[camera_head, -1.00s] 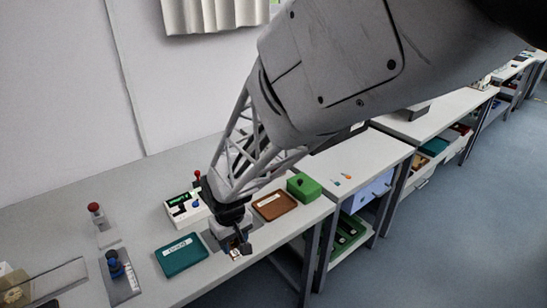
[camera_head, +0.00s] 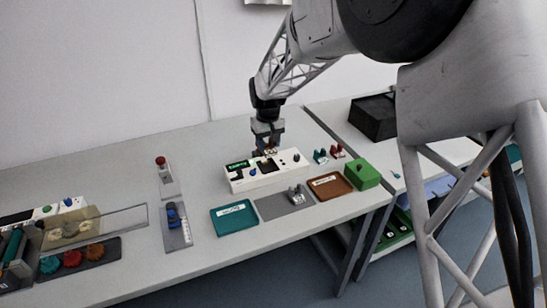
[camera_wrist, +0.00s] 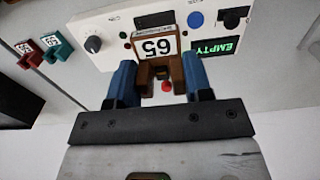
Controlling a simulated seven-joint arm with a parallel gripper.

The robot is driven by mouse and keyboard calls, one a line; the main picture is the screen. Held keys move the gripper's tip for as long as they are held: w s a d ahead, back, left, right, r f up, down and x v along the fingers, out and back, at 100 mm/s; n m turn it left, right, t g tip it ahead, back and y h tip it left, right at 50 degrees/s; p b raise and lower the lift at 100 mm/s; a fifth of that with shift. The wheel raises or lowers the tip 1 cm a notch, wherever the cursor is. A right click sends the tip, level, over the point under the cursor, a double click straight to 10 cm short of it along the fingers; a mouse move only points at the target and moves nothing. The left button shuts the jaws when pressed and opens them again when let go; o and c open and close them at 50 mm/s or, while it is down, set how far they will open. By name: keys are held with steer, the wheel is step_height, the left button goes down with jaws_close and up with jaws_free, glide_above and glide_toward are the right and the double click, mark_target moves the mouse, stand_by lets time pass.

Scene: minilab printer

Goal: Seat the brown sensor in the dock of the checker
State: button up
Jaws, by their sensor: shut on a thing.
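The checker (camera_head: 268,173) is a white box with knobs and a green display reading EMPTY; its panel (camera_wrist: 118,25) fills the top of the wrist view. My gripper (camera_head: 268,146) is over the checker's back edge. In the wrist view its two blue fingers are shut on the brown sensor (camera_wrist: 147,72), which carries a white label marked 65. The sensor overlaps the middle of the checker's panel in that view. The dock is hidden, and I cannot tell whether the sensor touches the checker.
A teal sensor (camera_head: 320,156) and a red sensor (camera_head: 337,151) stand right of the checker. In front are a teal tray (camera_head: 235,233), a grey plate (camera_head: 270,208) with a metal fixture, a brown tray (camera_head: 340,192) and a green box (camera_head: 363,175). Bench behind the checker is clear.

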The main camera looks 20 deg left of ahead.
steer(key=shift+w+a+r, duration=0.2)
steer(key=shift+w+a, duration=0.25)
steer(key=shift+w, duration=0.35)
steer(key=shift+w+a+r, duration=0.15)
steer(key=shift+w+a, duration=0.3)
steer(key=shift+w, duration=0.35)
steer(key=shift+f, duration=0.2)
steer(key=shift+f, duration=2.55)
steer(key=shift+f, duration=1.65)
steer(key=shift+f, duration=0.35)
steer(key=shift+f, duration=0.1)
steer(key=o, duration=1)
